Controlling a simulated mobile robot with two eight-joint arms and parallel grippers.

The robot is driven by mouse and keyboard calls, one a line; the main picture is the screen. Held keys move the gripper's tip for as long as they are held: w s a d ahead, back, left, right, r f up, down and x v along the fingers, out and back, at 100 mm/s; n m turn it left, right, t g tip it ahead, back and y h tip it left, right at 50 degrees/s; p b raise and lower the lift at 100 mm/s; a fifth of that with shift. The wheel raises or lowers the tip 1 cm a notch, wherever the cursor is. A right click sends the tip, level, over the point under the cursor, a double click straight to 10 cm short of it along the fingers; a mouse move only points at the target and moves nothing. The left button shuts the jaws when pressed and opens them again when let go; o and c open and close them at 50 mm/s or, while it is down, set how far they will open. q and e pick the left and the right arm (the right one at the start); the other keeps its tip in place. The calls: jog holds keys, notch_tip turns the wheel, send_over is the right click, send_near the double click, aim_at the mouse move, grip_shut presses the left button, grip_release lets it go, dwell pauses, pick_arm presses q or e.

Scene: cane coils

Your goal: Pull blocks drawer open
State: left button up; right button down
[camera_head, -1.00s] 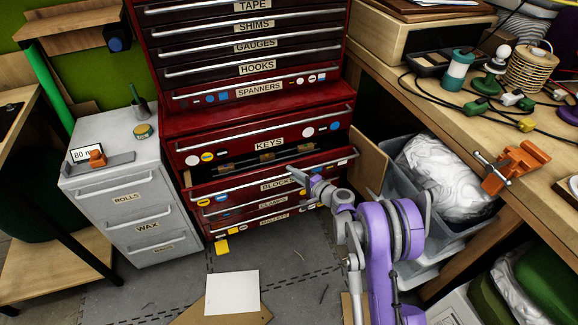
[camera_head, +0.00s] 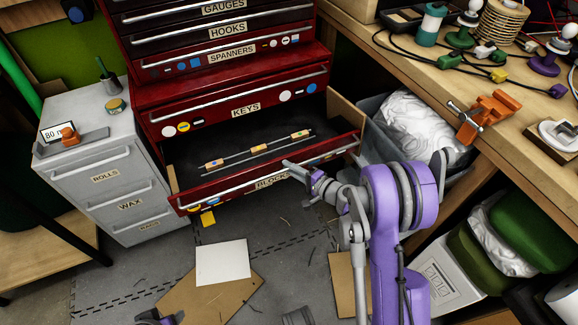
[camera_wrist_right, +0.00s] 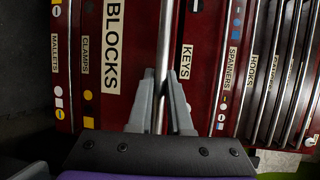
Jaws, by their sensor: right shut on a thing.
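The red BLOCKS drawer (camera_head: 225,191) is pulled well out of the red cabinet in the head view, with its dark inside exposed. Its silver bar handle (camera_head: 235,184) runs along the front. My right gripper (camera_head: 288,165) is at the right part of this handle. In the right wrist view, the two grey fingers (camera_wrist_right: 161,100) are shut on the handle bar (camera_wrist_right: 164,60), one on each side, beside the BLOCKS label (camera_wrist_right: 114,40). A thin rail with several small yellowish pieces (camera_head: 258,149) shows inside the drawer.
The closed KEYS drawer (camera_head: 220,112) is above. A grey cabinet (camera_head: 100,160) stands left, and a wooden workbench (camera_head: 440,85) is on the right. A grey bin with a white bag (camera_head: 415,125) is beside the drawer. Cardboard and white paper (camera_head: 222,262) lie on the floor.

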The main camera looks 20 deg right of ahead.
jog(key=c, duration=1.1)
grip_release()
jog(key=v, duration=1.1)
jog(key=shift+p, duration=0.3)
